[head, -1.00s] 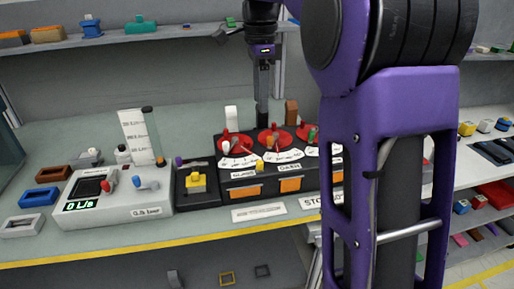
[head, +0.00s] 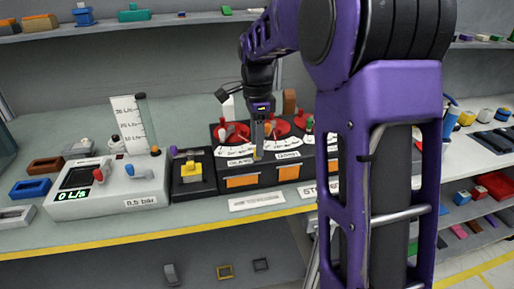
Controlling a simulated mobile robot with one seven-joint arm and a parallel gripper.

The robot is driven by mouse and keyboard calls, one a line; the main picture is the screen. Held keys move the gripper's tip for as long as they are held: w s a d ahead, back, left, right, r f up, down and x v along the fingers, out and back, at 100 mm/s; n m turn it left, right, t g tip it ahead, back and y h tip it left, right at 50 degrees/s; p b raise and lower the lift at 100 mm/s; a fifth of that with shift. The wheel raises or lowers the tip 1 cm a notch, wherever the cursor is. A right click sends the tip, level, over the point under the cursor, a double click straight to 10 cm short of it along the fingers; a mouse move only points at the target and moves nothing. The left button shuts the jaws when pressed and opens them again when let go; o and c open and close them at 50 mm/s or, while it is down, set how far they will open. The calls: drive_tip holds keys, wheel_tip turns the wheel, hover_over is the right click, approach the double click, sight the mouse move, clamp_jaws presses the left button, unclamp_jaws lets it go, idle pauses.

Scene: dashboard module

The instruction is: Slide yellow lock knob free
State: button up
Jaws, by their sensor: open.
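The dashboard module (head: 222,167) is a black panel with red dials on white scales and orange windows along its front. A small yellow knob (head: 257,155) shows at the module's front edge, between two scales and right at my gripper's tip; it is mostly hidden. My gripper (head: 259,146) points down in front of the dials, its fingers seen nearly edge-on. It is open, and I cannot tell whether the fingers straddle or touch the knob. A larger yellow block (head: 190,170) sits on a separate black box left of the module.
A grey device (head: 110,188) reading "0 L/s" stands at the left, with a scale card (head: 128,120) behind it. Loose blocks lie at the bench's left end. My arm hides the module's right end.

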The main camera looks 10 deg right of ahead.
drive_tip(key=shift+f, duration=0.7)
clamp_jaws()
idle(1.0)
